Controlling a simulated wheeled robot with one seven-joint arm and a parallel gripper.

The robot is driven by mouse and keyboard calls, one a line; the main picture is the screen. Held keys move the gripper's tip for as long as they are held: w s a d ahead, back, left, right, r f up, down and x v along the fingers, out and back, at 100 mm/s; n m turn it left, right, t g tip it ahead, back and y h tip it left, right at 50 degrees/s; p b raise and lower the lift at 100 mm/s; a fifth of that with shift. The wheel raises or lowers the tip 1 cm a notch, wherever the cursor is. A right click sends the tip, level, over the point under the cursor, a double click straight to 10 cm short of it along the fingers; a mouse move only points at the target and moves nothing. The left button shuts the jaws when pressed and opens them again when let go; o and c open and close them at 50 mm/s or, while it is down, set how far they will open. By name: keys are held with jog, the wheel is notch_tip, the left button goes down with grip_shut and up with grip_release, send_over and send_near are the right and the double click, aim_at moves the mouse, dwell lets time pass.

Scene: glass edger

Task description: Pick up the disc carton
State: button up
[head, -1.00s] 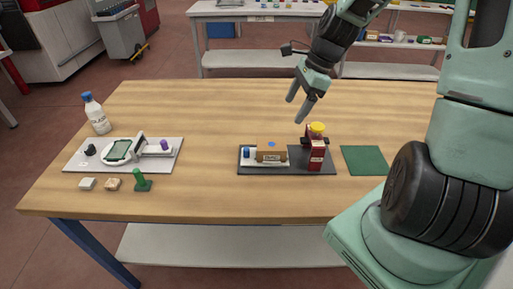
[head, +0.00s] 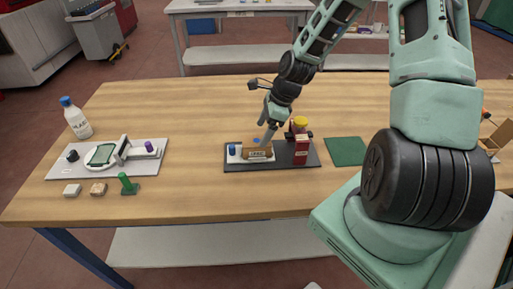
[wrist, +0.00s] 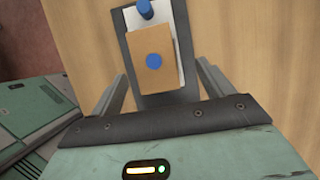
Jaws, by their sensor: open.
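The disc carton (head: 257,153) is a small tan-brown box with a pale label on its front. It sits on the dark tray (head: 283,164) in the middle of the table. The wrist view shows the carton from above (wrist: 152,82), with a blue dot on its top. My gripper (head: 269,134) is just above and behind the carton in the head view. In the wrist view its two fingers (wrist: 163,74) are spread, one to each side of the carton, with nothing held. Whether the fingertips reach down to the carton's height I cannot tell.
A red carton (head: 301,154) and a yellow-topped item (head: 300,123) stand close right of my gripper. A blue cylinder (head: 232,150) is left of the carton. A green mat (head: 345,151) lies right. A grey board (head: 70,170) and bottle (head: 75,118) are left. The tabletop behind is clear.

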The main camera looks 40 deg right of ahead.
aim_at(257, 140)
jog(key=x, duration=0.2)
jog(key=p+x, duration=0.1)
jog(key=x, duration=0.2)
jog(key=shift+s+a, duration=0.2)
jog(key=shift+a, duration=0.2)
jog(key=c, duration=1.1)
